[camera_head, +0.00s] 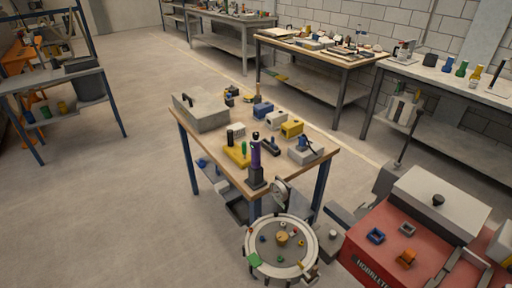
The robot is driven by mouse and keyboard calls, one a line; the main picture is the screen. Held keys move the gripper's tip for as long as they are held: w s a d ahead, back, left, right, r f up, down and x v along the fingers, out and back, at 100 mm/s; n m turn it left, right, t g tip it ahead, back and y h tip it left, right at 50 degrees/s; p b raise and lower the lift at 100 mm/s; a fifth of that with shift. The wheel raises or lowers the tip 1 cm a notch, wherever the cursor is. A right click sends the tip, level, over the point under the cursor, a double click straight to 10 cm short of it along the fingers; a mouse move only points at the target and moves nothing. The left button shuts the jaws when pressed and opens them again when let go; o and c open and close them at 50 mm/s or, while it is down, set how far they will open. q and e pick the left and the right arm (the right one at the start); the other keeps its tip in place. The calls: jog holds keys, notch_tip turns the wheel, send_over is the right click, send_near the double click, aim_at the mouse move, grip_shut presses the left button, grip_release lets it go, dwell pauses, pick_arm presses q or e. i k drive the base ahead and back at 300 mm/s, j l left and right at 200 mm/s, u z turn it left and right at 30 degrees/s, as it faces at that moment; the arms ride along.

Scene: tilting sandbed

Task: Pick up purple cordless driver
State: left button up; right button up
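The purple cordless driver (256,157) stands upright near the front corner of the wooden-topped workbench (225,165). Its body is purple, with a black upper end and a dark, wide block at its foot. A yellow item (237,155) with black and green pieces on it lies just behind it to the left. Neither of my grippers shows in the head view, and nothing is seen touching the driver.
A grey case (202,112) and blue, white and yellow blocks crowd the bench. A grey block (305,152) sits at its right edge. A round sand tray (258,270) and a red cabinet (375,256) stand in front. Open floor lies left.

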aim_at(255, 145)
jog(key=j+z, duration=0.25)
jog(key=j, duration=0.5)
jog(key=i+j+z, duration=0.1)
jog(key=j, duration=0.2)
jog(key=i+j+z, duration=0.1)
jog(key=i+j, duration=0.15)
jog(key=i+j+z, duration=0.1)
jog(key=j, duration=0.35)
jog(key=i+j, duration=0.15)
jog(key=j, duration=0.2)
jog(key=i+j+z, duration=0.15)
jog(key=j, duration=0.2)
